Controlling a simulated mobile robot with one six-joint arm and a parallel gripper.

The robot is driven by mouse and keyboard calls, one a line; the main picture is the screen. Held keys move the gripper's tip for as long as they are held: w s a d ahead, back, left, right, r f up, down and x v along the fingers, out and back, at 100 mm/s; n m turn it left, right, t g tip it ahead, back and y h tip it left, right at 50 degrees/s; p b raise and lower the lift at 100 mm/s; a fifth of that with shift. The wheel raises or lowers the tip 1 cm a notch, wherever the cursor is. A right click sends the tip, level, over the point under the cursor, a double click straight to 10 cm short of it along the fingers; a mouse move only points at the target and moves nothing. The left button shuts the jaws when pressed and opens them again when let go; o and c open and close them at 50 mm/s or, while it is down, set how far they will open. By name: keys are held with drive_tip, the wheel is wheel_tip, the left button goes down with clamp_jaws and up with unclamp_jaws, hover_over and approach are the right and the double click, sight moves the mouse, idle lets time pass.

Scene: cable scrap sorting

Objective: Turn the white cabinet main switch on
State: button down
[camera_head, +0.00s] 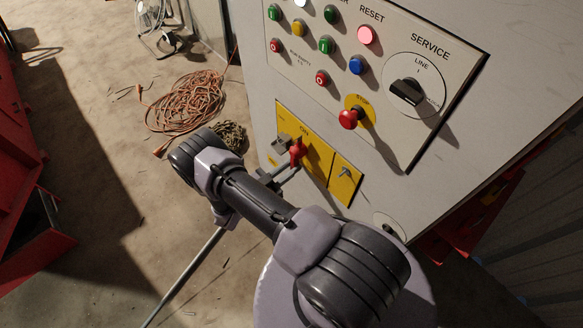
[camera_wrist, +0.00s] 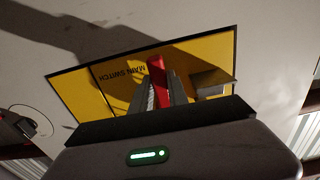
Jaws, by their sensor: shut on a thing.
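The white cabinet (camera_head: 265,85) carries a yellow main switch plate (camera_head: 319,158) low on its front. The red main switch handle (camera_head: 297,153) stands out from this plate. In the wrist view, the red handle (camera_wrist: 157,72) sits between the fingers of my gripper (camera_wrist: 159,92), beside the words MAIN SWITCH on the yellow plate (camera_wrist: 112,84). My gripper is shut on the handle. In the head view my gripper (camera_head: 290,168) is small and partly hidden by my arm. The ON lettering shows above the handle; the handle's exact setting is hard to tell.
Above the plate is a panel with several coloured buttons, a red stop button (camera_head: 350,118) and a black service selector (camera_head: 407,91). A coiled orange cable (camera_head: 187,100) lies on the floor at left. Red metal structures stand at the far left.

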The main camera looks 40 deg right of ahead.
idle(0.3)
drive_tip(key=c, duration=1.3)
unclamp_jaws()
drive_tip(key=shift+a, duration=0.1)
drive_tip(key=a, duration=0.5)
drive_tip(key=s+a+p, duration=0.1)
drive_tip(key=a, duration=0.5)
drive_tip(key=a+p, duration=0.1)
drive_tip(key=a, duration=0.5)
drive_tip(key=shift+s+a, duration=0.1)
drive_tip(key=shift+s, duration=0.05)
